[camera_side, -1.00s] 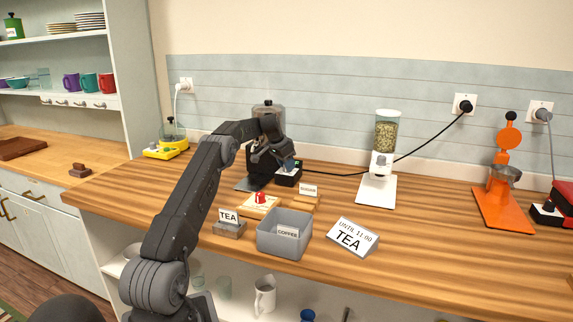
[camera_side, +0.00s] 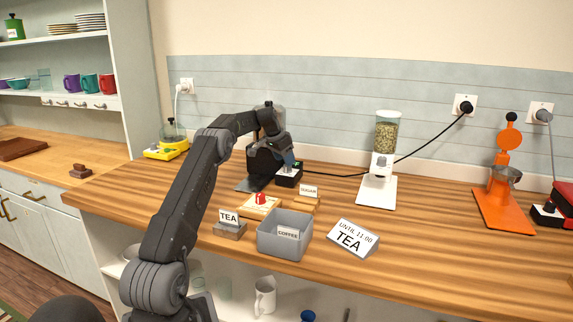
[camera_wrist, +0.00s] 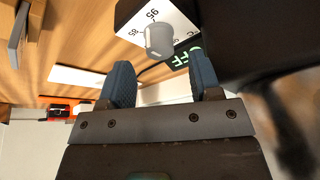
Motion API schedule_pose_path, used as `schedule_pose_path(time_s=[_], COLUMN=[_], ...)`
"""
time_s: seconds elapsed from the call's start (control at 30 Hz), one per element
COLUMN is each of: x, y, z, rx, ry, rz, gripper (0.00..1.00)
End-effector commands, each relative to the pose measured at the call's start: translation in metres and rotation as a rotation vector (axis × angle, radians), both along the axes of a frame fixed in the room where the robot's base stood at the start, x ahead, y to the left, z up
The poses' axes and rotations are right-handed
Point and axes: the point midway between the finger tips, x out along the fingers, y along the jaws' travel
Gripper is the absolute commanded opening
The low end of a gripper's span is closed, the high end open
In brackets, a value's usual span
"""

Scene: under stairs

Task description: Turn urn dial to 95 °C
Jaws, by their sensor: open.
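The urn dial is a grey knob (camera_wrist: 160,39) on a white face marked 85, 95 and C, in the wrist view. I cannot tell which mark it points at. A small dark display (camera_wrist: 186,58) with green letters, partly hidden, sits beside it. In the side view the dark control box (camera_side: 288,178) stands on the counter below my gripper (camera_side: 289,163). In the wrist view the two blue fingertips of my gripper (camera_wrist: 162,75) are apart, with nothing between them. The knob shows just beyond them; I cannot tell whether they touch it.
A dark appliance (camera_side: 262,165) stands behind my arm. In front are a red-knobbed wooden block (camera_side: 260,199), a grey bin (camera_side: 284,248) and TEA (camera_side: 229,230) and SUGAR (camera_side: 308,191) labels. A white grain dispenser (camera_side: 380,165) stands right.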

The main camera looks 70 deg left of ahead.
Motion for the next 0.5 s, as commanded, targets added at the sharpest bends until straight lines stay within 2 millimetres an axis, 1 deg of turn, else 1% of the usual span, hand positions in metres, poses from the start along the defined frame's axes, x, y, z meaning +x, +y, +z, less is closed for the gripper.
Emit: schedule_pose_path(time_s=[0.03,0.1,0.3,0.4,0.5], x=[-0.005,-0.011,-0.027,-0.033,-0.037], y=[0.0,-0.002,-0.005,-0.007,-0.007], z=[0.012,0.028,0.067,0.081,0.091], rx=[0.002,0.003,0.002,0.001,0.001], ry=[-0.002,-0.002,-0.001,-0.001,0.0], rz=[0.001,0.001,0.001,0.0,0.001], gripper=[0.58,0.58,0.58,0.58,0.58])
